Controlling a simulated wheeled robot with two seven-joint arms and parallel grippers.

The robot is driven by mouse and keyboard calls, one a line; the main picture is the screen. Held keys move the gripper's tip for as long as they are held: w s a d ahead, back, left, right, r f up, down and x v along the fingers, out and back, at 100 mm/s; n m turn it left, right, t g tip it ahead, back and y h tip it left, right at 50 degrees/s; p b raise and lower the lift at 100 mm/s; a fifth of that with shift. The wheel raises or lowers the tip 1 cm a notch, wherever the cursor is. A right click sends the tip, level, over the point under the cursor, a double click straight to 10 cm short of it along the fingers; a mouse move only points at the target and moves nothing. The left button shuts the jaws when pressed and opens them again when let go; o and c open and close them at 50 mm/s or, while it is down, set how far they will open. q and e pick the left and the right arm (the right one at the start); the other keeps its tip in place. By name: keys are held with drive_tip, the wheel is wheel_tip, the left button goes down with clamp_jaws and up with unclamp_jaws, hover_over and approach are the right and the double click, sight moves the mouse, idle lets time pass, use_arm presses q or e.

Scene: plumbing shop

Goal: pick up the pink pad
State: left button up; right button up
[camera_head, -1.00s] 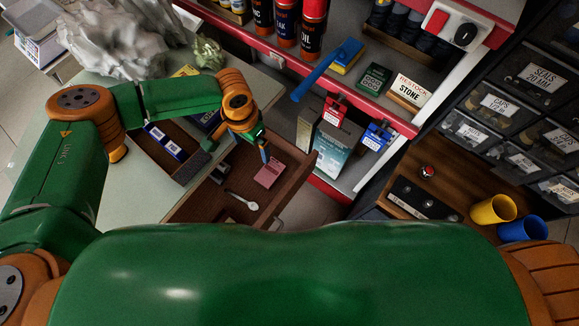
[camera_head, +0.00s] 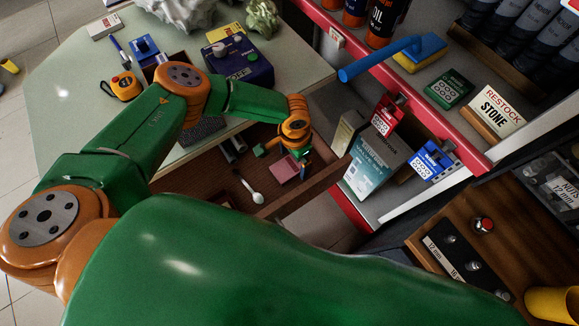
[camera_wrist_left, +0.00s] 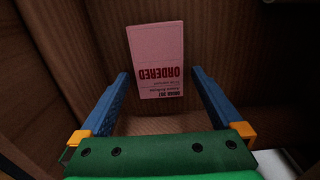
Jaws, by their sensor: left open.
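The pink pad (camera_head: 286,168) lies in the open wooden drawer (camera_head: 190,186), near its right side. In the left wrist view the pink pad (camera_wrist_left: 156,60) shows dark lettering reading "ORDERED" upside down. My left gripper (camera_head: 303,172) is right beside the pad in the head view. In the left wrist view my left gripper (camera_wrist_left: 158,90) is open, with its blue fingers apart to either side of the pad's near end. No finger visibly touches the pad. My right gripper is not in view.
A white spoon-like tool (camera_head: 250,190) and a small green block (camera_head: 259,150) lie in the drawer left of the pad. Boxes (camera_head: 374,162) stand on the red-edged shelf to the right. A worktop (camera_head: 75,90) lies behind my left arm.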

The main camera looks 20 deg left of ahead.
use_arm(q)
drive_tip(key=shift+f, duration=0.3)
drive_tip(key=shift+c, duration=0.2)
drive_tip(key=shift+r, duration=0.1)
drive_tip(key=c, duration=1.3)
